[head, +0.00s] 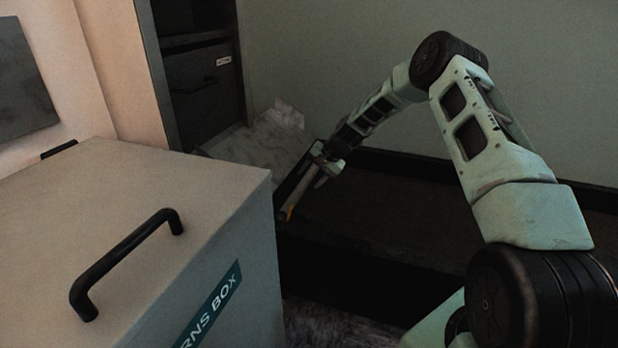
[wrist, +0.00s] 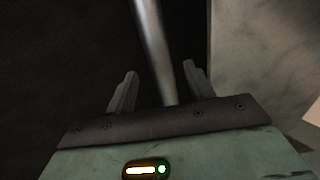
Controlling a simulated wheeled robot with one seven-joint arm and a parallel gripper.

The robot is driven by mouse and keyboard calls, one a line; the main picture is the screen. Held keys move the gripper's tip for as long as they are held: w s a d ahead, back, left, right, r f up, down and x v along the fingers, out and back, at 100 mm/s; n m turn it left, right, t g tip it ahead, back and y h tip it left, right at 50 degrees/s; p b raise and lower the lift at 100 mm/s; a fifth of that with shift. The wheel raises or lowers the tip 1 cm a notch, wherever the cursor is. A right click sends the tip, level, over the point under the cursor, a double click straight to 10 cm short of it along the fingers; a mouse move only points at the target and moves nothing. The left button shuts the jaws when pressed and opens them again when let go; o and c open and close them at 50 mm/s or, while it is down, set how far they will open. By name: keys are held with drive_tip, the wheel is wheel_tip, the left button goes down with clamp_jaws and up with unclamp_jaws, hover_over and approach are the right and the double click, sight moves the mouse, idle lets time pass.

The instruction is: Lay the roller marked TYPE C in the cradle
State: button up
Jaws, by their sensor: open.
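My gripper (wrist: 160,82) is open in the wrist view, with a finger on each side of a smooth grey metal bar, perhaps a roller (wrist: 152,42). The bar runs up from the palm edge and out of the top of the picture. It lies nearer the right finger, and I cannot tell whether it touches either. In the head view my gripper is small and dark beyond the box, beside a slim bar with an orange end (head: 289,213). No TYPE C marking can be read. I cannot make out a cradle in either view.
A large closed box (head: 110,190) with a black handle (head: 125,262) and a label ending "RNS BOX" fills the left front. A dark drawer cabinet (head: 205,90) stands behind it. Pale crumpled sheeting (head: 262,138) lies before the cabinet. A dark low trough or ledge (head: 420,205) runs along the wall.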

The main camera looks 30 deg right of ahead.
drive_tip(key=p+v, duration=0.5)
drive_tip(key=v, duration=1)
drive_tip(key=shift+r+p, duration=0.3)
drive_tip(key=shift+p, duration=0.1)
